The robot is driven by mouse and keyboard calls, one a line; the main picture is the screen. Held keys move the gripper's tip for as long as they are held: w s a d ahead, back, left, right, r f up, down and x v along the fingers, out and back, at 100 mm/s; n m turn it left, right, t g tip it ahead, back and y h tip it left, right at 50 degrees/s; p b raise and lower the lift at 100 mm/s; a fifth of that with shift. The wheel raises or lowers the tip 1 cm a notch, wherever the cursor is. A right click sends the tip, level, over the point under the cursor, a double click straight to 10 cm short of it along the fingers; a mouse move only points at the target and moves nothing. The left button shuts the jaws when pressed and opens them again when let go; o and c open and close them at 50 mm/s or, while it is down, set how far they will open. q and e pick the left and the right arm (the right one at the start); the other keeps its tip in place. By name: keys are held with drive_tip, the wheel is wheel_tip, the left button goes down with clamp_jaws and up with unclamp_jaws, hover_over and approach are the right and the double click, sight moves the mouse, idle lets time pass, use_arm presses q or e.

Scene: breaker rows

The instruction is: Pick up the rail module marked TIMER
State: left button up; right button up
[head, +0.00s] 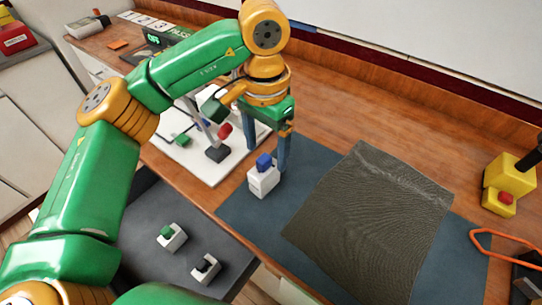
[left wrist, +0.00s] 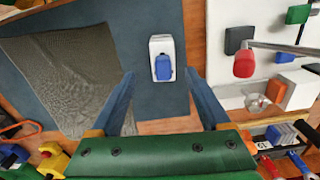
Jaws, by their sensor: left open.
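A white module with a blue top (head: 263,183) stands on the blue mat (head: 235,211), near its left edge. In the left wrist view this module (left wrist: 160,48) lies between and just beyond the fingertips. My left gripper (head: 268,158) is open, with its fingers pointing down close to this module; nothing is held. Two similar white modules, one with a green top (head: 172,238) and one with a black top (head: 206,268), stand on a dark grey surface at lower left. I cannot read any TIMER marking on them. My right gripper is not in view.
A wrinkled dark cloth (head: 370,225) covers much of the mat. A white board (head: 190,160) with a red-tipped lever stands behind the left gripper. A yellow device with a red button (head: 507,190) and an orange loop (head: 505,238) are at right. Bare wood lies behind the mat.

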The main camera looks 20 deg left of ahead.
sight(264, 168)
use_arm(q)
drive_tip(key=f, duration=0.2)
drive_tip(key=f+p, duration=0.1)
drive_tip(key=f, duration=0.1)
drive_tip(key=f+p, duration=0.1)
drive_tip(key=f, duration=0.1)
drive_tip(key=shift+a+f, duration=0.1)
drive_tip(key=shift+a, duration=0.2)
drive_tip(key=shift+f, duration=0.1)
clamp_jaws()
